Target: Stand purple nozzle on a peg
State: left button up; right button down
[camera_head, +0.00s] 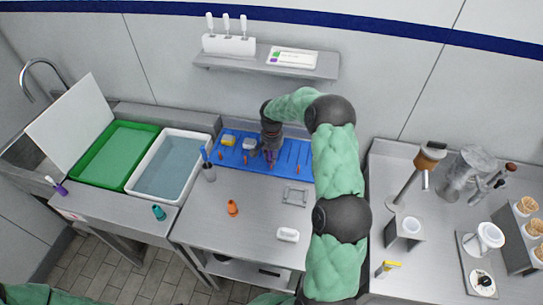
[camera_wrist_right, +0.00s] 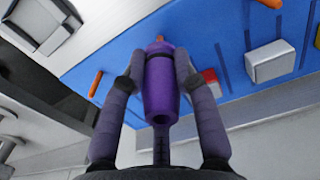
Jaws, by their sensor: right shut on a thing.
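The purple nozzle (camera_wrist_right: 161,88) is between the fingers of my right gripper (camera_wrist_right: 160,70) in the right wrist view, and the gripper is shut on it. In the head view my right gripper (camera_head: 270,148) is over the blue board (camera_head: 303,150), with a bit of purple nozzle (camera_head: 271,158) below it. Orange pegs stand on the board; one peg (camera_wrist_right: 96,83) is left of the nozzle and another peg (camera_wrist_right: 270,3) is at the top right. A small orange tip shows at the nozzle's far end; I cannot tell whether a peg is inside it. My left gripper is out of view.
Grey-white blocks (camera_wrist_right: 270,60) and a red piece (camera_wrist_right: 210,77) are on the board near the gripper. A water basin (camera_head: 168,165) is left of the board.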

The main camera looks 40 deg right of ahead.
aim_at(271, 169)
jog(key=shift+f+b, duration=1.35)
jog(key=shift+f, duration=0.65)
jog(key=c, duration=0.9)
grip_release()
jog(key=shift+o, duration=0.2)
jog(key=shift+r, duration=0.1)
notch_tip(271, 169, up, 12)
